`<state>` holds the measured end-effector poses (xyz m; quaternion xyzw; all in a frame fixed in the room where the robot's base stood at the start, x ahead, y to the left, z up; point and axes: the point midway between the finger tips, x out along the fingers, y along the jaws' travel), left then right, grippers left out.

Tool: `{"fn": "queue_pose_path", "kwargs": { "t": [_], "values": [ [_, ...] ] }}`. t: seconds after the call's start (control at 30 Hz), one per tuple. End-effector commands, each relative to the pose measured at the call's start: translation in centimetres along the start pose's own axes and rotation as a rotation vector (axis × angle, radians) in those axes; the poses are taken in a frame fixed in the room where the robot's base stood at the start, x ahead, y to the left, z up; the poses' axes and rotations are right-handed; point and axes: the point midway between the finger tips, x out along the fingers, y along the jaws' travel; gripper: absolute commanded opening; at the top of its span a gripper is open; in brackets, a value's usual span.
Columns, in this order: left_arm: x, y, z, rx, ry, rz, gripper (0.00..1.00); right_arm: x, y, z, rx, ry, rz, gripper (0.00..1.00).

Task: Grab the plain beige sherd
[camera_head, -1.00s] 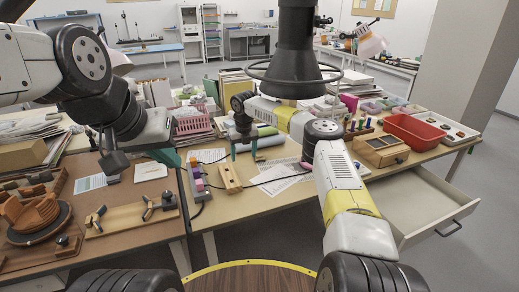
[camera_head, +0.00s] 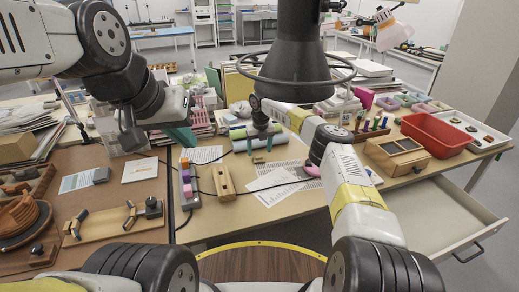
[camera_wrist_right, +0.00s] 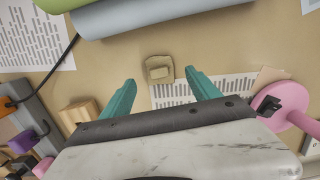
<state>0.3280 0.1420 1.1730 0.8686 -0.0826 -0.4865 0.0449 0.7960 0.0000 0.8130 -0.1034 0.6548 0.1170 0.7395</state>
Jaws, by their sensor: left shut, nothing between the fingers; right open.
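A small beige sherd (camera_wrist_right: 159,68), with a paler rectangular patch on top, lies on the table in the right wrist view. It sits just beyond and between the fingertips of my right gripper (camera_wrist_right: 160,80), which is open and empty. In the head view the right gripper (camera_head: 259,144) points down over the table's back middle; I cannot make out the sherd clearly there. My left gripper (camera_head: 182,138) is shut and empty, raised above the left part of the tables, far from the sherd.
Rolled tubes (camera_wrist_right: 150,12) lie just behind the sherd. Printed sheets (camera_head: 275,185), a wooden block (camera_head: 223,183) and a power strip with coloured plugs (camera_head: 188,185) are nearby. A pink spool-like object (camera_wrist_right: 283,108) is right in the wrist view. A red tray (camera_head: 437,133) stands right.

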Motion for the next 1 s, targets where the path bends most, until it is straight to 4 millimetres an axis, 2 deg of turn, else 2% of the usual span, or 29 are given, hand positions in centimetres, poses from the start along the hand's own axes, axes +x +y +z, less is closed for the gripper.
{"fn": "queue_pose_path", "kwargs": {
  "t": [0.03, 0.23, 0.53, 0.57, 0.87, 0.9, 1.0],
  "values": [
    [0.0, 0.0, 0.0, 0.000, 0.000, 0.000, 0.00, 0.9, 0.2, -0.1, 0.001, 0.005, 0.006, 0.71],
    [0.0, 0.0, 0.0, 0.000, 0.000, 0.000, 0.00, 3.4, 0.1, -0.1, 0.000, 0.002, 0.003, 0.71],
    [0.0, 0.0, 0.0, 0.000, 0.000, 0.000, 0.00, 3.9, -0.1, 0.0, 0.000, 0.000, -0.001, 0.71],
    [0.0, 0.0, 0.0, 0.000, 0.000, 0.000, 0.00, 3.9, -0.1, 0.0, 0.000, 0.000, -0.001, 0.67],
    [0.0, 0.0, 0.0, 0.000, 0.000, 0.000, 0.00, 3.8, -0.1, 0.0, 0.000, 0.000, 0.000, 0.08],
    [0.0, 0.0, 0.0, 0.000, 0.000, 0.000, 0.00, 3.8, -0.1, 0.0, 0.000, 0.000, 0.000, 0.03],
    [0.0, 0.0, 0.0, 0.000, 0.000, 0.000, 0.00, 3.8, -0.1, 0.0, 0.000, 0.000, 0.000, 0.03]
  ]
}}
